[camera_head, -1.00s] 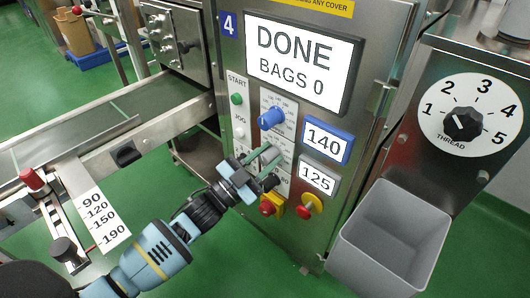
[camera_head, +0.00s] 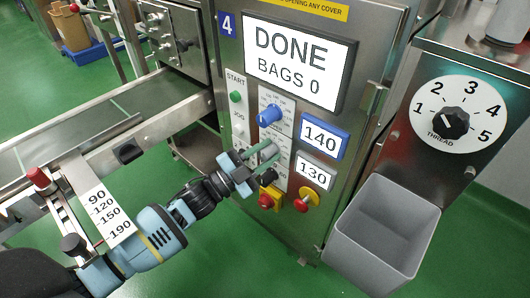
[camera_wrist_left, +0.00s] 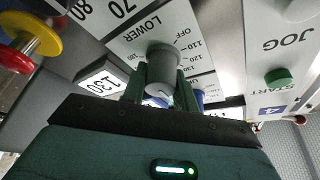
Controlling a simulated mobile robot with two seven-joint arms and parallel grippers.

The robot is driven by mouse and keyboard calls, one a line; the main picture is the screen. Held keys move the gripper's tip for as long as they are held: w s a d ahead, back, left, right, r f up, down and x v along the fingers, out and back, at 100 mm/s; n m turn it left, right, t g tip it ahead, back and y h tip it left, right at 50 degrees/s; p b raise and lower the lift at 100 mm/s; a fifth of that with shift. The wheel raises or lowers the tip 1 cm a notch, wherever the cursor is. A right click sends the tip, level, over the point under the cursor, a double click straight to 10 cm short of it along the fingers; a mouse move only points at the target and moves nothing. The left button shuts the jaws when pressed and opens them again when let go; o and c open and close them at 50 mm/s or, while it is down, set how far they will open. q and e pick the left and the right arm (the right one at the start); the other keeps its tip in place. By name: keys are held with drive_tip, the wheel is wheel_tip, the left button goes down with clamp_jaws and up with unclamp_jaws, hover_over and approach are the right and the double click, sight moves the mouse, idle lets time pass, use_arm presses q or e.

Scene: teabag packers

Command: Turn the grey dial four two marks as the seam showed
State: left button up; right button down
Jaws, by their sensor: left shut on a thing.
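My left gripper (camera_head: 259,156) reaches in from the left to the control panel of machine 4. In the left wrist view its fingers (camera_wrist_left: 160,88) are shut on the grey dial (camera_wrist_left: 160,62), under the label LOWER. In the head view the gripper mostly hides this dial. The grey-framed display (camera_head: 313,172) beside it reads 130. Above are a blue dial (camera_head: 270,116) and a blue-framed display (camera_head: 325,139) reading 140. The big screen (camera_head: 297,62) says DONE, BAGS 0. My right gripper is not in view.
A red knob on a yellow base (camera_head: 269,197) and a red-and-yellow knob (camera_head: 305,200) sit just below the grey dial. A grey bin (camera_head: 383,235) stands at the right, under a black THREAD dial (camera_head: 450,123). Start button (camera_head: 236,97) is green.

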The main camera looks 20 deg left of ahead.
sight(261, 156)
use_arm(q)
drive_tip(key=o, duration=0.9)
drive_tip(key=shift+o, duration=0.4)
drive_tip(key=p+v, duration=0.1)
drive_tip(key=v, duration=0.5)
drive_tip(key=shift+s+a, duration=0.25)
drive_tip(key=shift+s+a+f, duration=0.2)
drive_tip(key=shift+s+a, duration=0.1)
drive_tip(key=shift+s, duration=0.15)
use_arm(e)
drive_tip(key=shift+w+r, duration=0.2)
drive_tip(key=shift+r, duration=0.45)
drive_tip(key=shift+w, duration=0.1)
